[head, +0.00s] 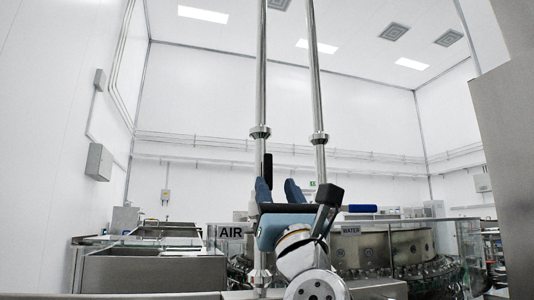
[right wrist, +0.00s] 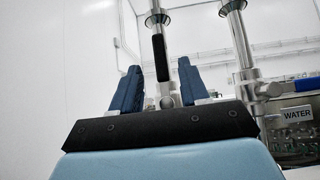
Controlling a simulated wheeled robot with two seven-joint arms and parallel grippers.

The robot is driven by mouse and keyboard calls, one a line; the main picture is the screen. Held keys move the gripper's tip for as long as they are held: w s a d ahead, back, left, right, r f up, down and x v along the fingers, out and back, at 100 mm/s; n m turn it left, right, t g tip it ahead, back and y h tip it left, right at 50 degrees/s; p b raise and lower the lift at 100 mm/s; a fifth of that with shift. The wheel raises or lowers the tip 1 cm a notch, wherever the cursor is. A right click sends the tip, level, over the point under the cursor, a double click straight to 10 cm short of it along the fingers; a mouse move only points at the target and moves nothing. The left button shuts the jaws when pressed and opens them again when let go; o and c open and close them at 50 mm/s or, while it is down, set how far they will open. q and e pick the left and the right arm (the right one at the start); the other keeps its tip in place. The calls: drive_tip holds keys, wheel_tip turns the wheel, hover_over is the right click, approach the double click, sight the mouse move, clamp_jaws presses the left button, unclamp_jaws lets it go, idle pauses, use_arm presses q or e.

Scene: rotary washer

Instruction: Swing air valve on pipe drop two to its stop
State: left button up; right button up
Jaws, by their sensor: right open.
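My right gripper (head: 278,183) is open in front of the left pipe. In the wrist view, the lever appears between its two blue fingers (right wrist: 157,68), with a gap on each side. I cannot tell how far beyond the fingertips it is. The gripper hides the lower valve in the head view. My left gripper is out of view.
A second steel pipe (head: 316,80) stands to the right. Its horizontal blue lever (head: 362,208) is above the WATER sign (head: 358,236). The rotary washer (head: 385,250) is behind, with a steel cabinet (head: 150,268) at left. A grey panel (head: 508,150) fills the right edge.

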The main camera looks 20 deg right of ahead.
sight(269, 171)
drive_tip(key=p+x, duration=0.3)
drive_tip(key=x, duration=0.2)
drive_tip(key=shift+w+r, duration=0.1)
drive_tip(key=shift+r, duration=0.3)
drive_tip(key=shift+w+r+p, duration=0.4)
drive_tip(key=shift+w+p, duration=0.2)
drive_tip(key=shift+w, duration=0.1)
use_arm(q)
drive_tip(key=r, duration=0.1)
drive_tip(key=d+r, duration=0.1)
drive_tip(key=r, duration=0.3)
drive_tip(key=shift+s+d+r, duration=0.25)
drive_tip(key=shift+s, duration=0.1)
use_arm(e)
clamp_jaws()
